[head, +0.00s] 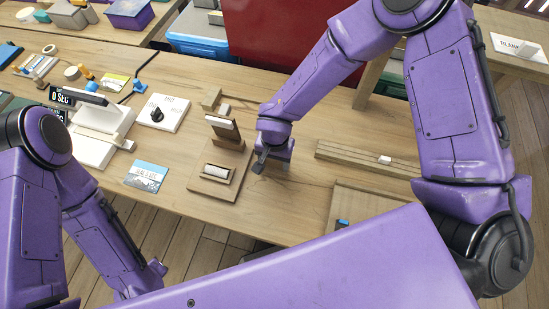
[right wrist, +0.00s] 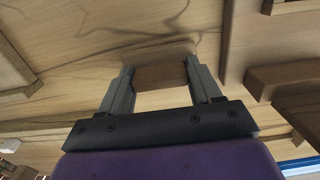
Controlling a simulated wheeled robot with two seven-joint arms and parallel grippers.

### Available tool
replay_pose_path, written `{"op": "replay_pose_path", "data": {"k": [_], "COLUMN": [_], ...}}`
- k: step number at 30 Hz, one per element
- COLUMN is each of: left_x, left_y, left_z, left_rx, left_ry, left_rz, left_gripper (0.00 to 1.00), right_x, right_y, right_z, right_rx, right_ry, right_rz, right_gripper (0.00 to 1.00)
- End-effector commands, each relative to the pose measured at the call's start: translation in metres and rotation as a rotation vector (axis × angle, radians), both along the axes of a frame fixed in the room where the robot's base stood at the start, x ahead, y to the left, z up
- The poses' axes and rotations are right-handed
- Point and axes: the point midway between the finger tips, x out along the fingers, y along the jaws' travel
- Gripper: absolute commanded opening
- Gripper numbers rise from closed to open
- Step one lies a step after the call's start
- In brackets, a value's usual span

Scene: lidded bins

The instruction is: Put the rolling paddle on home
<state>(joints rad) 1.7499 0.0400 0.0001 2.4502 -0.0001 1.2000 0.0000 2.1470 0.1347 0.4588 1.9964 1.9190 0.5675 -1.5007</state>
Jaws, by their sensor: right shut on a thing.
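My right gripper (head: 266,163) is low over the table, just right of a wooden stand with a flat base. In the right wrist view its two fingers (right wrist: 162,88) are shut on a brown wooden piece (right wrist: 160,77), seen between the fingertips. I cannot tell whether this piece is the rolling paddle; most of it is hidden in the head view. No place marked home can be made out for certain. My left arm comes in at the left; its gripper is not in view.
The wooden stand's base (head: 207,186) carries a white strip. A blue picture card (head: 147,177) and a white dial panel (head: 163,112) lie further left. A grooved wooden rail (head: 345,157) lies right of my gripper. Bare table shows in front of the gripper.

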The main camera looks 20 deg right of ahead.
Motion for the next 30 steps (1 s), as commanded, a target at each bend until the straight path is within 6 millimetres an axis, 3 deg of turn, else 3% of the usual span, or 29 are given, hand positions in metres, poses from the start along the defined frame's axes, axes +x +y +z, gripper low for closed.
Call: {"op": "replay_pose_path", "data": {"k": [11, 12, 13, 14, 24, 30], "left_x": [0.0, 0.0, 0.0, 0.0, 0.0, 0.0], "left_y": [0.0, 0.0, 0.0, 0.0, 0.0, 0.0], "left_z": [-0.001, 0.0, 0.0, 0.0, 0.001, -0.002], "left_rx": [0.0, 0.0, 0.0, 0.0, 0.0, 0.0], "left_ry": [0.0, 0.0, 0.0, 0.0, 0.0, 0.0], "left_rz": [0.0, 0.0, 0.0, 0.0, 0.0, 0.0], "left_gripper": [0.43, 0.43, 0.43, 0.43, 0.43, 0.43], "right_x": [0.0, 0.0, 0.0, 0.0, 0.001, 0.003], "right_y": [0.0, 0.0, 0.0, 0.0, 0.0, 0.0], "right_z": [-0.007, -0.006, -0.006, -0.005, 0.001, 0.045], "right_rx": [0.002, 0.002, 0.002, 0.002, 0.002, 0.007], "right_ry": [0.0, -0.001, -0.001, -0.001, -0.002, -0.005], "right_rz": [-0.001, -0.001, -0.001, -0.001, -0.003, -0.005], "right_gripper": [0.39, 0.76, 0.86, 0.89, 0.89, 0.89]}}
